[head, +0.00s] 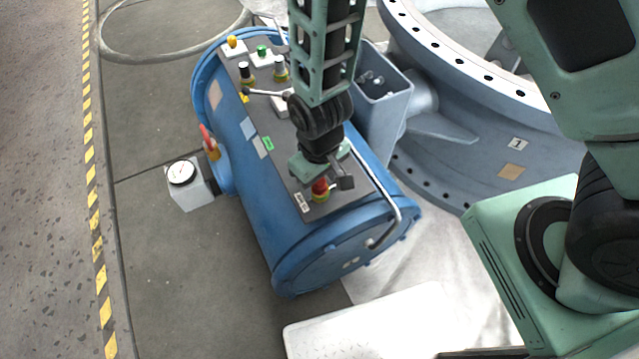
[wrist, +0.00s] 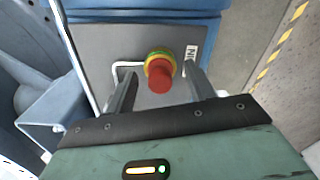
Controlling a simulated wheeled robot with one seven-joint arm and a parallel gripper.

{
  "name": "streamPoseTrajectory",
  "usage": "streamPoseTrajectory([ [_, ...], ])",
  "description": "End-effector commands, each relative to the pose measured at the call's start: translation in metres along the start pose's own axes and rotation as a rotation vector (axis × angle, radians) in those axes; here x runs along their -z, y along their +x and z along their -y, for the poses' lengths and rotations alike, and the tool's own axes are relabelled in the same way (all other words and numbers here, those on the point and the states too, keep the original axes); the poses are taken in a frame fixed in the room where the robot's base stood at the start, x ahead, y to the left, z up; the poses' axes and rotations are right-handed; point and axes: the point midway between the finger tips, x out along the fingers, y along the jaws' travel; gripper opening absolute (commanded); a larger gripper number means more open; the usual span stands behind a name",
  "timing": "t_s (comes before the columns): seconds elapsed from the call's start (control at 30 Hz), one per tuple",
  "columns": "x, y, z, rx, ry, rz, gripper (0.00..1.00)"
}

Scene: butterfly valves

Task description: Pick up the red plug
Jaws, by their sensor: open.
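The red plug (head: 320,186) stands on the grey panel of the blue tank, near the panel's front end, in a yellow-green ring. In the wrist view the red plug (wrist: 160,78) is seen from above, with its yellow ring (wrist: 158,56) around its base. My gripper (head: 333,184) is right at the plug in the head view and partly hides it. In the wrist view my gripper (wrist: 158,86) is open, with one finger on each side of the plug. Gaps show between the fingers and the plug.
The blue tank (head: 262,215) carries the grey panel (head: 283,165) with several knobs, levers and a green button (head: 262,50). A bent metal handle (head: 397,222) runs along its right side. A gauge box (head: 190,186) stands left. A large flanged ring (head: 480,130) is at right.

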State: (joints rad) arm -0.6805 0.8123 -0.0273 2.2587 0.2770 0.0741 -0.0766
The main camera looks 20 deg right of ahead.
Motion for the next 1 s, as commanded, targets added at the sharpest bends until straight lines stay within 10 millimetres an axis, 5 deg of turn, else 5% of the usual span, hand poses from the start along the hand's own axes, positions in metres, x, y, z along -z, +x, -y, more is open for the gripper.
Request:
streamPoseTrajectory([
  [0.1, 0.000, 0.000, 0.000, 0.000, 0.000, -0.001, 0.49],
  [0.27, 0.000, -0.001, 0.000, 0.000, 0.000, -0.001, 0.08],
  [0.63, 0.001, -0.008, 0.000, 0.001, 0.000, -0.004, 0.08],
  [1.0, 0.001, -0.075, 0.001, 0.001, -0.001, -0.006, 0.08],
])
